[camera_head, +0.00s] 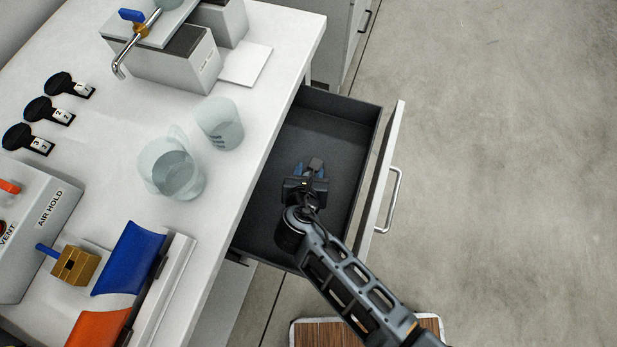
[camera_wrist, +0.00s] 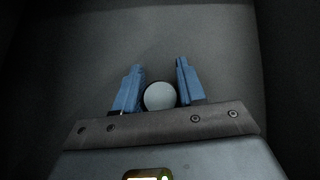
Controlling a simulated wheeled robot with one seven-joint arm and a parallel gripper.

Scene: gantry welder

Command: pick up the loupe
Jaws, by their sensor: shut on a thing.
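My gripper (camera_head: 309,170) reaches down into the open drawer (camera_head: 350,185). In the wrist view, its two blue fingers (camera_wrist: 160,68) stand on either side of the loupe (camera_wrist: 159,96), a pale round lens with a dark rim. The gripper is shut on the loupe, which sits close to the palm between the fingers. In the head view, a small dark piece (camera_head: 315,163) shows between the fingertips and seems to be part of the loupe. The rest of it is hidden by my gripper. I cannot tell whether it touches the drawer floor.
The drawer's walls surround my gripper, with its front handle (camera_head: 391,200) on the right. The rest of the drawer floor looks empty. The white worktop (camera_head: 120,130) to the left holds two clear beakers (camera_head: 220,125), grey boxes and a blue and orange item (camera_head: 130,258).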

